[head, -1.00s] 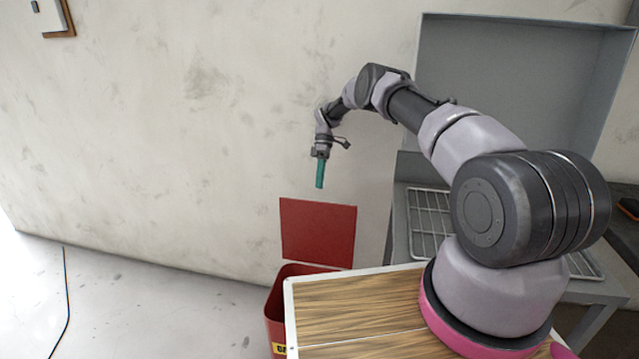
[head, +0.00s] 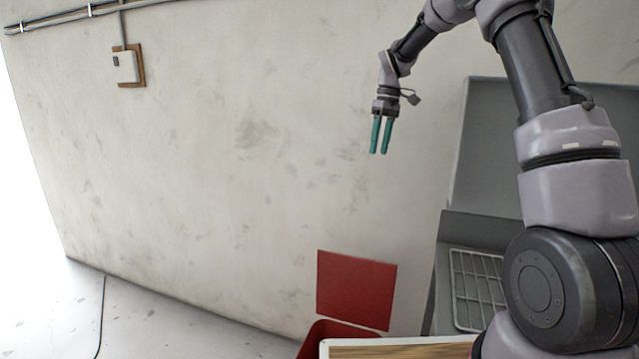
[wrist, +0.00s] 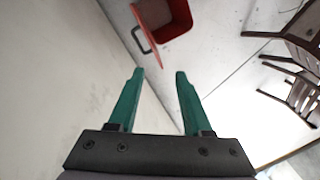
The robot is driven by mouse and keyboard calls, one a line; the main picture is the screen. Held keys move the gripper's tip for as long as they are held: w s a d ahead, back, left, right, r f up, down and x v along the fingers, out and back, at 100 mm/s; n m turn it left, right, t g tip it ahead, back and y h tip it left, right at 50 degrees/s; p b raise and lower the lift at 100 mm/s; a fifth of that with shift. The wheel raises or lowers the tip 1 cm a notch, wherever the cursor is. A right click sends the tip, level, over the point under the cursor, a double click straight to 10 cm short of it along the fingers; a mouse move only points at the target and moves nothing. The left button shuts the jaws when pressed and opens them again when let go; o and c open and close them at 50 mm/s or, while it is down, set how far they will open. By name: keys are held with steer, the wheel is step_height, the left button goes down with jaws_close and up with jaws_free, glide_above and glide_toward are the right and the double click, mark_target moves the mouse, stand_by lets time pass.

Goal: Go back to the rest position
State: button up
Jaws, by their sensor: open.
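My gripper (head: 381,152) hangs pointing down in front of the pale wall, high above the red bin, in the head view. Its two green fingers are apart with nothing between them. In the wrist view my gripper (wrist: 160,75) also shows both fingers spread and empty. My arm is raised and bent at the right of the head view.
A red bin (head: 318,336) with a raised red lid (head: 356,290) stands below; it also shows in the wrist view (wrist: 172,20). A grey sink unit (head: 447,262) with a wire rack (head: 476,290) stands at right. Wooden chairs (wrist: 296,95) show in the wrist view.

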steer(key=s+d+r+m+t, duration=0.2)
steer(key=s+r+m, duration=0.1)
steer(key=s+r, duration=0.45)
steer(key=s+d+r+m+t, duration=0.25)
steer(key=s+r, duration=0.35)
steer(key=s, duration=0.3)
steer(key=s+d+m+t, duration=0.3)
steer(key=s+m, duration=0.3)
steer(key=s, duration=1.2)
steer(key=shift+f+m+t, duration=0.35)
steer(key=shift+f+t, duration=0.1)
steer(key=shift+t, duration=0.1)
steer(key=shift+s, duration=0.15)
